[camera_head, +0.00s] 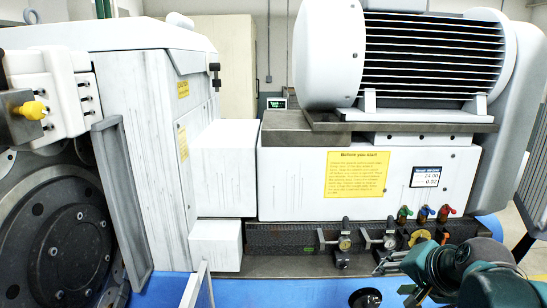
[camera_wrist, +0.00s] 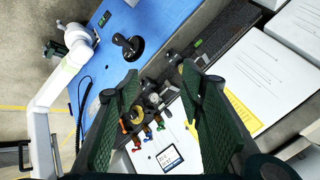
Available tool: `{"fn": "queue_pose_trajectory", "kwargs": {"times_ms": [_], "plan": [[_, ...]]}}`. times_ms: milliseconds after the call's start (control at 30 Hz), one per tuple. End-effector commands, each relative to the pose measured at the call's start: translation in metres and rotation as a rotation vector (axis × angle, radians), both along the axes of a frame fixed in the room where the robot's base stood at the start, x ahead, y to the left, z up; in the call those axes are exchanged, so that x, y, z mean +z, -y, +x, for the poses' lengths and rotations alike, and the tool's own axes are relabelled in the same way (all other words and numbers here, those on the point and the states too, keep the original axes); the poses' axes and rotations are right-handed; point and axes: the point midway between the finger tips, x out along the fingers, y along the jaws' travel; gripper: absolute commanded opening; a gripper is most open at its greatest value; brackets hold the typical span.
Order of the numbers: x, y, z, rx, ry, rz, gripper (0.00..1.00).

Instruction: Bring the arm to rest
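My gripper (camera_wrist: 159,72) is open and empty in the wrist view, with its two dark green ribbed fingers wide apart. Beyond and between the fingers are the valves and a small display of the machine. In the head view my arm (camera_head: 470,270) shows in teal and black at the lower right, in front of the machine's valve row. The picture edge cuts it off, and the state of the fingers cannot be read there.
The grinder has a white housing (camera_head: 300,183), a finned motor (camera_head: 430,55) and a dark round disc (camera_head: 75,245). Two gauges (camera_head: 345,243) and small coloured valves (camera_head: 424,212) sit near my arm. A black round part (camera_wrist: 128,46) stands on the blue surface (camera_wrist: 160,20).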

Motion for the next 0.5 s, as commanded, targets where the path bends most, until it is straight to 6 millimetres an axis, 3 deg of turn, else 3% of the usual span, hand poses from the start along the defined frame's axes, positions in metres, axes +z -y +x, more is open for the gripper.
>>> {"fn": "queue_pose_trajectory", "kwargs": {"times_ms": [200,500], "plan": [[-0.017,-0.038,-0.032,0.178,-0.025,-0.161,0.39],[-0.039,-0.073,-0.076,0.421,-0.049,-0.386,0.39]]}}
